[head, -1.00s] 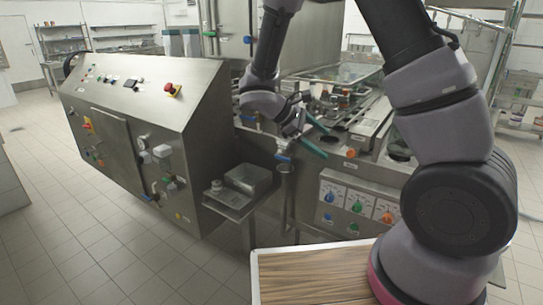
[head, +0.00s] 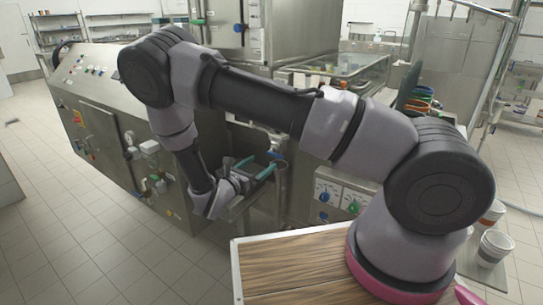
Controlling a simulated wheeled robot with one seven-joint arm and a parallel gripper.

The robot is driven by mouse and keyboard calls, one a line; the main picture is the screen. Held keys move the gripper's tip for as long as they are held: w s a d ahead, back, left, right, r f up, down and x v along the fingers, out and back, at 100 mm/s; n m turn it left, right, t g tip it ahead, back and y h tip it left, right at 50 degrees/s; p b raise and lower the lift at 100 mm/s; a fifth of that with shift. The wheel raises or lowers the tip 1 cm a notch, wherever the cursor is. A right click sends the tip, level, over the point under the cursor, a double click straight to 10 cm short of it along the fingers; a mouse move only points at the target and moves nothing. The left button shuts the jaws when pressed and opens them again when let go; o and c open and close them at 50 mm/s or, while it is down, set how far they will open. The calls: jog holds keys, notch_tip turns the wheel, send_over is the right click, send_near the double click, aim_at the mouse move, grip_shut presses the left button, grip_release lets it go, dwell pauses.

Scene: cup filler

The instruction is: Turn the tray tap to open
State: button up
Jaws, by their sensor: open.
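My gripper (head: 262,163) is open, with two teal fingers pointing up and right towards the tap. The right fingertip appears very close to the blue handle; I cannot tell whether it touches. Nothing shows between the fingers. The small metal tray by the tap is largely hidden behind my wrist and gripper.
A slanted steel control cabinet (head: 92,88) with buttons stands left. A dial panel (head: 340,192) is right of the tap. A wood-topped surface (head: 290,265) lies in front. Stacked cups (head: 493,246) stand at right. The tiled floor at left is clear.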

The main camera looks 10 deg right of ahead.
aim_at(274, 154)
jog(key=x, duration=0.8)
jog(key=shift+c, duration=0.3)
jog(key=c, duration=1)
